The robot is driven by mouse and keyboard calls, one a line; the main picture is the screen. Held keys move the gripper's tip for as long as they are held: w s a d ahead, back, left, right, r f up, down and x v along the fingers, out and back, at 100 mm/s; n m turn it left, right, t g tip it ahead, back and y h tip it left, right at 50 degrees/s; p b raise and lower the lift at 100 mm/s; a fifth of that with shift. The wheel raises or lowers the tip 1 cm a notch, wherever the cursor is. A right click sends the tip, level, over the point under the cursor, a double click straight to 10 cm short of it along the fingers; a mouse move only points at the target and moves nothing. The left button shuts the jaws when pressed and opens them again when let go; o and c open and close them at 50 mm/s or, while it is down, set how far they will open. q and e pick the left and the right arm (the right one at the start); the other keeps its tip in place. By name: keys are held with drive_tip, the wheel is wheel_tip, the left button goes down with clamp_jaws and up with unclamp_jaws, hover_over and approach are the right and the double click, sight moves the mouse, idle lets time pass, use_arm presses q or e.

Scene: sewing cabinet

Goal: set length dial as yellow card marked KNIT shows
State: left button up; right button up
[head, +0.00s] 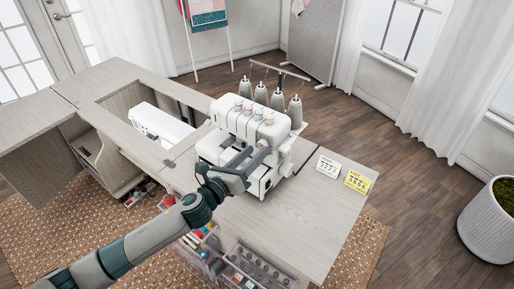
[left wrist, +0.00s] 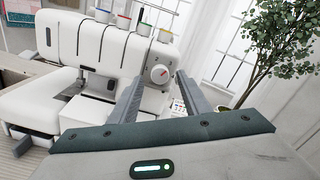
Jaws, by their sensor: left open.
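The white sewing machine (head: 245,125) stands on the cabinet top. In the left wrist view, its round white dial (left wrist: 159,74) with a red mark faces me on the machine's right end. My left gripper (left wrist: 159,82) is open and empty, its two fingers pointing at the dial, one to each side in the picture. I cannot tell whether they touch it. My right gripper is not in view.
Several thread cones (head: 262,94) stand behind the machine. The cabinet top (head: 300,225) is bare in front of the cards. Clear drawers (head: 245,262) hold supplies below the front edge.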

use_arm(q)
drive_tip(key=shift+x, duration=0.95)
drive_tip(key=c, duration=1)
drive_tip(key=shift+c, duration=0.2)
